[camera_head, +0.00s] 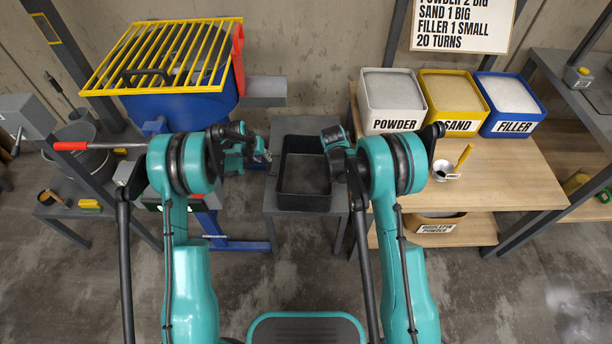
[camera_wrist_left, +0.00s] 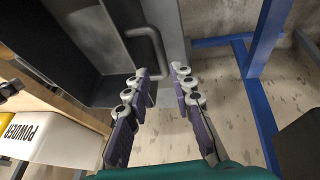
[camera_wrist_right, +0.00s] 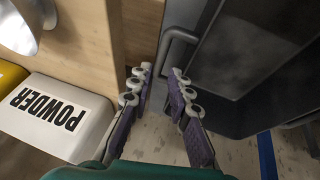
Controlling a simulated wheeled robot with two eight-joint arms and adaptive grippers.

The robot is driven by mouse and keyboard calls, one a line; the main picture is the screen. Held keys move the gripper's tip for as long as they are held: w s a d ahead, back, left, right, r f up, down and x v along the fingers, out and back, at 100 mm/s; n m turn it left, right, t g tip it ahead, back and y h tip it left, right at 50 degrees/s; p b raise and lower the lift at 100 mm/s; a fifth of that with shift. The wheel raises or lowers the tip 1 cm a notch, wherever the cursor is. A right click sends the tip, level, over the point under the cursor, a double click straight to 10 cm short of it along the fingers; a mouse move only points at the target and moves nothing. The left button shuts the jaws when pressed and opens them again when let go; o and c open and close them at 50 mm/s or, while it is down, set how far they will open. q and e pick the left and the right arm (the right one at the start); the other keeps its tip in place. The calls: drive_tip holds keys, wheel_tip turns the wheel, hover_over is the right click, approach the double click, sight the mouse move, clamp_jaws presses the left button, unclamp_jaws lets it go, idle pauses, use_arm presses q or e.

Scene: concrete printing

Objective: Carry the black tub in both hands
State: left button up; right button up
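The black tub (camera_head: 303,204) sits upright on a small grey stand and looks empty. My left gripper (camera_head: 262,156) is just left of the tub, apart from it. In the left wrist view the left gripper (camera_wrist_left: 160,72) is open, with a tub handle (camera_wrist_left: 152,45) just ahead of its fingertips. My right gripper (camera_head: 335,138) is at the tub's right side. In the right wrist view the right gripper (camera_wrist_right: 160,73) is open, with the other handle (camera_wrist_right: 172,42) just ahead of its fingertips. Neither gripper holds anything.
A blue mixer (camera_head: 180,108) with a yellow grille stands at the left. A wooden table (camera_head: 500,180) at the right holds powder (camera_head: 391,100), sand (camera_head: 455,103) and filler (camera_head: 512,105) bins and a small metal cup (camera_head: 441,170). Its edge is close to my right gripper.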

sight(269, 164)
use_arm(q)
drive_tip(key=shift+f, duration=0.7)
use_arm(e)
drive_tip(key=shift+a+f, duration=0.1)
drive_tip(key=shift+f, duration=0.55)
